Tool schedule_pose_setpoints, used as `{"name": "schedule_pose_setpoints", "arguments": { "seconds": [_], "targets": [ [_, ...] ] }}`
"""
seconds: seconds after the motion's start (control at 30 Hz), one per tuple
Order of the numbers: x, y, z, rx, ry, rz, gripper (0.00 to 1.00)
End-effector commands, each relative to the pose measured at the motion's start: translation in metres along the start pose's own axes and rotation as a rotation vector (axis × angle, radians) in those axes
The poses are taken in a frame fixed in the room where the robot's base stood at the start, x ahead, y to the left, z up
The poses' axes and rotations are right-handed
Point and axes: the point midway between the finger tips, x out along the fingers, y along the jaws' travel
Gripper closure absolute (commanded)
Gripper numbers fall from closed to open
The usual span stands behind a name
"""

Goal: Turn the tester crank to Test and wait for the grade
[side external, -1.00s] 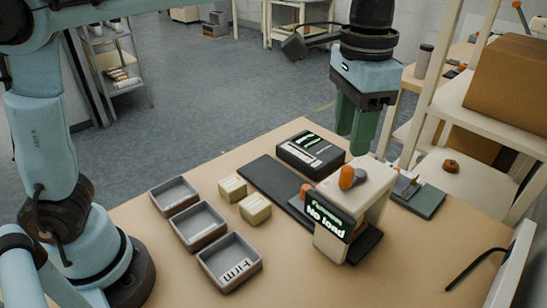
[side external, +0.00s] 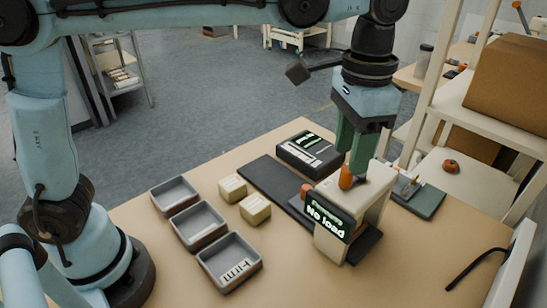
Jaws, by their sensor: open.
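The tester (side external: 348,224) is a pale housing on a dark base at the right of the table, with a lit screen (side external: 327,218) reading "No load". Its orange crank knob (side external: 346,178) stands on top. My gripper (side external: 352,168) has green fingers pointing down, right at the knob; the fingers partly hide it. The jaws are open, and I cannot tell whether they touch the knob. A second orange piece (side external: 306,191) shows low on the tester's left side. Two cream blocks, one behind (side external: 232,187) and one in front (side external: 255,209), lie left of the tester.
Three grey trays (side external: 174,195) (side external: 199,227) (side external: 229,262) line the left; the nearest bears partly readable lettering. A black device (side external: 310,152) and a dark mat (side external: 267,182) lie behind the tester. Shelving with a cardboard box (side external: 512,85) stands at right. The front table is clear.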

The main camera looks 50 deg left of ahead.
Motion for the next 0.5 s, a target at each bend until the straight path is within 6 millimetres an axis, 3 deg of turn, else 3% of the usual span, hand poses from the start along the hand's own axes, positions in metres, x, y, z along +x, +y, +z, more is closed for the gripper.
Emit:
{"name": "schedule_pose_setpoints", "arguments": {
  "seconds": [0.5],
  "targets": [
    [0.025, 0.000, 0.000, 0.000, 0.000, 0.000, 0.55]
  ]
}}
